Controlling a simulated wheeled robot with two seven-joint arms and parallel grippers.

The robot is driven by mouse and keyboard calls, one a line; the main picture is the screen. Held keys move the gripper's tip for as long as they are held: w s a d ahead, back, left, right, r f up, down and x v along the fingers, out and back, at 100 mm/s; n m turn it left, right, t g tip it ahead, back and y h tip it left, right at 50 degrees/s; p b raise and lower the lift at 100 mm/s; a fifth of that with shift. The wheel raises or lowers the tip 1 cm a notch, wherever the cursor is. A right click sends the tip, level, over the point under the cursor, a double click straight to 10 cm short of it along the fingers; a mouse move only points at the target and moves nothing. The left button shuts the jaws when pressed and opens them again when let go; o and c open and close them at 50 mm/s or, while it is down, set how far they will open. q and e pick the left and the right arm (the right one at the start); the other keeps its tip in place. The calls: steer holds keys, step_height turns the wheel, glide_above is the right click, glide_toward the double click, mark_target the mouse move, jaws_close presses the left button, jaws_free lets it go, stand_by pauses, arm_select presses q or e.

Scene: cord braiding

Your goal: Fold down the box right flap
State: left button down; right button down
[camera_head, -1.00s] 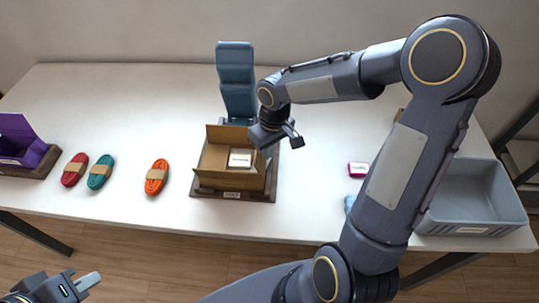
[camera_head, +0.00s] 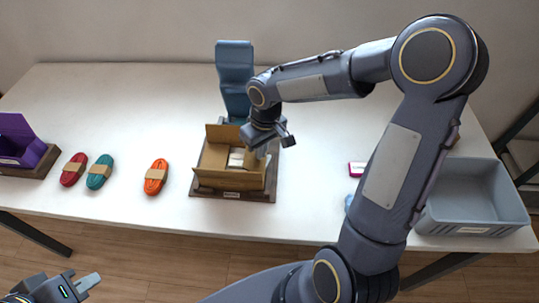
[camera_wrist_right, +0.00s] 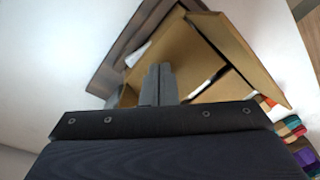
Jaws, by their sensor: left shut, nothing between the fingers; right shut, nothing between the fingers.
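The open brown cardboard box (camera_head: 229,181) sits on a dark wooden base on the table, with a white item (camera_head: 236,158) inside. Its back flap (camera_head: 222,133) and front panel stand up. The right flap (camera_head: 250,159) appears tilted inward over the box and partly covers the white item. My right gripper (camera_head: 261,152) is shut and empty at the box's right side, by that flap; contact is hard to tell. In the right wrist view its fingers (camera_wrist_right: 158,83) point into the box beside cardboard panels (camera_wrist_right: 240,60). My left gripper (camera_head: 88,281) is shut and empty at the lower left, away from the table.
A blue stand (camera_head: 235,75) rises behind the box. Red, teal and orange cord bundles (camera_head: 156,177) lie left of it, with a purple box (camera_head: 20,145) beyond. A grey bin (camera_head: 473,200) and small pink item (camera_head: 357,169) are on the right.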

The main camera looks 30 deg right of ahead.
mark_target(250, 155)
steer(key=shift+w+a+f+b, duration=0.3)
steer(key=shift+w+a, duration=0.1)
steer(key=shift+a, duration=0.15)
steer(key=shift+w+a+f+b, duration=0.2)
steer(key=shift+a+f+b, duration=0.25)
steer(key=shift+f+b, duration=0.1)
steer(key=shift+w+a, duration=0.1)
steer(key=shift+a, duration=0.05)
steer(key=shift+a+f+b, duration=0.1)
steer(key=shift+f+b, duration=0.25)
steer(key=shift+f, duration=0.05)
steer(key=shift+d+r+p, duration=0.2)
steer(key=shift+r+p, duration=0.35)
steer(key=shift+r, duration=0.2)
